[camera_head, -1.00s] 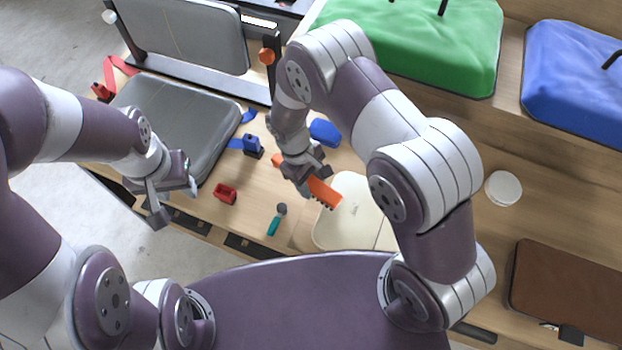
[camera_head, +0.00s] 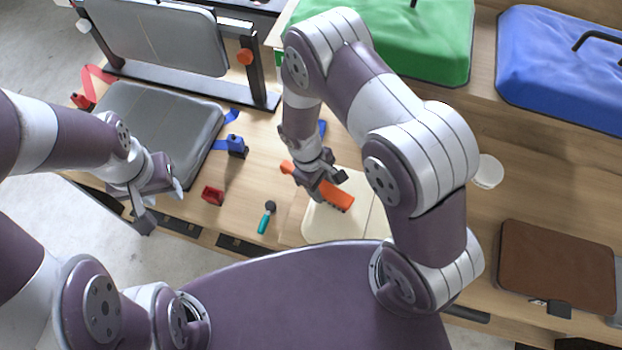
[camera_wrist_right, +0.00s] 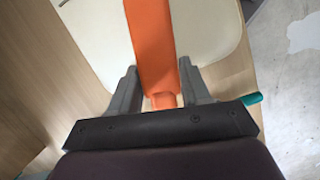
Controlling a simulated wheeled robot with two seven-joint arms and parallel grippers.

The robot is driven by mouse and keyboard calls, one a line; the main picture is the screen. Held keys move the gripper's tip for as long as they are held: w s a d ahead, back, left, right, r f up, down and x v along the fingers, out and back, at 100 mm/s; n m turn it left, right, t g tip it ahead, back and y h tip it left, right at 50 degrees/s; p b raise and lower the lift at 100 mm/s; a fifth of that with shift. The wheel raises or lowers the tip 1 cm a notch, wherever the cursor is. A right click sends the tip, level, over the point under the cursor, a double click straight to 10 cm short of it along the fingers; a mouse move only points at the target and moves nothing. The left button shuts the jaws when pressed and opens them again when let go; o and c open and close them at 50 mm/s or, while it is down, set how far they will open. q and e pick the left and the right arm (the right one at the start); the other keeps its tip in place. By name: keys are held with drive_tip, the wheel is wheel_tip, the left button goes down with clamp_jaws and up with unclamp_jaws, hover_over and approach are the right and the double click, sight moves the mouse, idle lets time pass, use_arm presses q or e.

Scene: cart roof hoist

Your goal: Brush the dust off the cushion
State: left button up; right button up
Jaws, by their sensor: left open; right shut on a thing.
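My right gripper (camera_head: 322,182) is shut on an orange brush (camera_head: 336,197) with dark bristles along one edge. The brush is over a cream pad (camera_head: 318,222) that looks like a cushion; I cannot tell whether the bristles touch it. The right wrist view shows the orange brush (camera_wrist_right: 151,45) between the fingers of that gripper (camera_wrist_right: 155,85), over the cream pad (camera_wrist_right: 100,35). No dust can be made out. My left gripper (camera_head: 162,204) is open and empty near the front edge of a grey seat cushion (camera_head: 165,120).
A teal-handled tool (camera_head: 266,218), a red block (camera_head: 213,195) and a blue buckle (camera_head: 236,147) lie on the wooden table. Green (camera_head: 420,45) and blue (camera_head: 560,70) cushions are at the back. A brown pad (camera_head: 557,265) and white disc (camera_head: 488,171) are at right.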

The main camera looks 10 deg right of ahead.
sight(342, 192)
drive_tip(key=shift+s+d, duration=0.35)
drive_tip(key=shift+d, duration=0.2)
drive_tip(key=shift+s+d, duration=0.35)
drive_tip(key=shift+d, duration=0.2)
drive_tip(key=shift+s+d, duration=0.3)
drive_tip(key=shift+d, duration=0.25)
drive_tip(key=shift+s+d, duration=0.3)
drive_tip(key=shift+d, duration=0.2)
drive_tip(key=shift+s+d+f+b, duration=0.1)
drive_tip(key=shift+s+d+b, duration=0.15)
drive_tip(key=shift+s+d, duration=0.3)
drive_tip(key=shift+s+d+b, duration=0.2)
drive_tip(key=shift+s+d, duration=0.1)
drive_tip(key=shift+d, duration=0.45)
drive_tip(key=shift+s+d+b, duration=0.3)
drive_tip(key=shift+s+d, duration=0.1)
drive_tip(key=shift+d, duration=0.3)
drive_tip(key=shift+s+d+b, duration=0.3)
drive_tip(key=shift+s+d, duration=0.1)
drive_tip(key=shift+d, duration=0.25)
drive_tip(key=shift+s+d+b, duration=0.3)
drive_tip(key=shift+s+d, duration=0.1)
drive_tip(key=shift+d, duration=0.3)
drive_tip(key=shift+s+d, duration=0.3)
drive_tip(key=shift+d, duration=0.1)
